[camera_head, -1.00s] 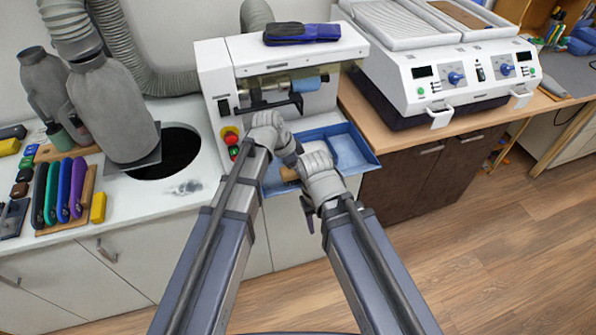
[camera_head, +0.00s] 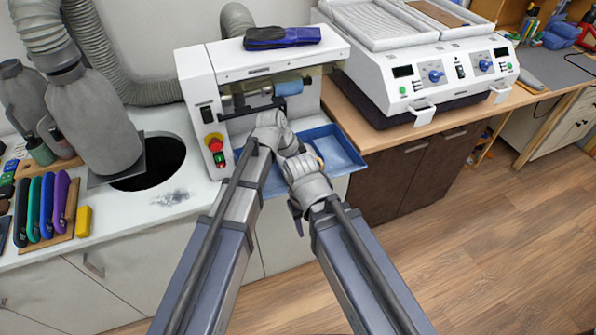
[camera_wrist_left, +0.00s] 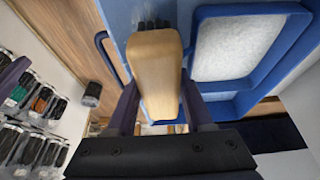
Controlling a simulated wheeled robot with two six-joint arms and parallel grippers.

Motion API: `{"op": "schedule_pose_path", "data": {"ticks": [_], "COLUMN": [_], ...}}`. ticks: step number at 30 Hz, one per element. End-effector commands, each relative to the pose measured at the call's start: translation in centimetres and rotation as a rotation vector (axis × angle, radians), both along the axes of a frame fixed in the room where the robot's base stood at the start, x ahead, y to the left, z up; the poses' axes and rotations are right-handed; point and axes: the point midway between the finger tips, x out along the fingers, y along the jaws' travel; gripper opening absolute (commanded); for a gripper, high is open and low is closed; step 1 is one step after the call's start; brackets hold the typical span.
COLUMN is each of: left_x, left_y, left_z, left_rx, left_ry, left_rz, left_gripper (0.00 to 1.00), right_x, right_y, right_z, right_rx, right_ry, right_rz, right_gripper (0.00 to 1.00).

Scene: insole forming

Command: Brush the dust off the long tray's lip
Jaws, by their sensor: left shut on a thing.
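The long blue tray (camera_head: 345,166) is fixed at the front of the white grinding machine. My arms hide its left part in the head view. In the left wrist view its blue rim (camera_wrist_left: 250,12) surrounds a compartment with a pale grey, speckled floor (camera_wrist_left: 235,48). My left gripper (camera_wrist_left: 158,92) is shut on a wooden block-like brush (camera_wrist_left: 158,58), with dark bristle-like tufts beyond it at the tray. I cannot tell whether the tufts touch the lip. My right gripper (camera_head: 297,180) is beside the left one at the tray's front; its fingers are mostly hidden.
The grinder (camera_head: 262,75) carries a blue-black insole (camera_head: 282,37) on top and red and green buttons. A grey dust smudge (camera_head: 170,198) lies on the white counter by a round hole. A white heating unit (camera_head: 430,70) stands at the right. The floor at right is clear.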

Motion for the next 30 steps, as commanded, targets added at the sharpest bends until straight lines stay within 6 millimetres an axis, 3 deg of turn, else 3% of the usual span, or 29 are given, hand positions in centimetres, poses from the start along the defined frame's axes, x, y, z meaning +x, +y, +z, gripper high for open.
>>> {"op": "schedule_pose_path", "data": {"ticks": [30], "left_x": [1.2], "left_y": [-3.5], "left_z": [-0.2], "left_rx": [0.0], "left_ry": [-0.001], "left_rz": [-0.002], "left_gripper": [0.0], "right_x": [0.0], "right_y": [0.0], "right_z": [-0.2], "right_rx": [0.0], "right_ry": [0.0], "right_rz": [0.0], "right_gripper": [0.5]}}
